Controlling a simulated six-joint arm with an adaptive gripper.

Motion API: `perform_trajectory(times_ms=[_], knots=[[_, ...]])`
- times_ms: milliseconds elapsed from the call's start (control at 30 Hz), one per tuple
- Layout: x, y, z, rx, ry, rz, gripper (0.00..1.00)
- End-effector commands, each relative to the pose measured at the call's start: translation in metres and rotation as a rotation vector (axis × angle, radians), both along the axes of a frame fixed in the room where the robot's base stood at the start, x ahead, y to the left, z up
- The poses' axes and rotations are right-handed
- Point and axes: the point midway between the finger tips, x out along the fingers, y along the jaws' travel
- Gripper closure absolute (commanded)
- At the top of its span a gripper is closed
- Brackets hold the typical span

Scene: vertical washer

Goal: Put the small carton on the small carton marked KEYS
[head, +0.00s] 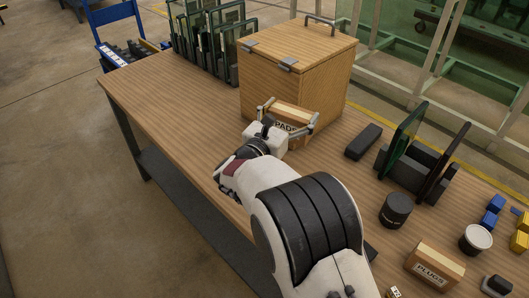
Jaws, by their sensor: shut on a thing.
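A small carton (294,108) with a label that looks like PADS is between the fingers of my gripper (291,114), in front of the wooden box. My gripper is shut on this carton, one finger at each side. Part of the label is hidden by the gripper, and I cannot tell whether the carton touches the table. Another small carton (435,263), marked PLUGS, sits at the lower right of the table. I see no carton with a readable KEYS mark; my arm hides part of the table.
A large wooden box (265,88) with a closed, handled lid stands just behind my gripper. Glass panes in a rack (208,45) stand at the back left. A black block (363,141), another pane holder and a black jar (396,210) lie right. The table's left part is clear.

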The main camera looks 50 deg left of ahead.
Motion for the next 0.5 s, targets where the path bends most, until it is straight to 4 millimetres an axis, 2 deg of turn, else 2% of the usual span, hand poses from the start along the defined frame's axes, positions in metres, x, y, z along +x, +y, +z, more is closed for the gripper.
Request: perform_trajectory(times_ms=[100, 233, 500], knots=[[-0.025, 0.016, 0.017, 0.002, -0.003, 0.054, 0.44], [-0.043, 0.026, 0.025, 0.0, -0.001, 0.102, 0.44], [-0.048, 0.031, 0.018, -0.001, -0.001, 0.135, 0.44]])
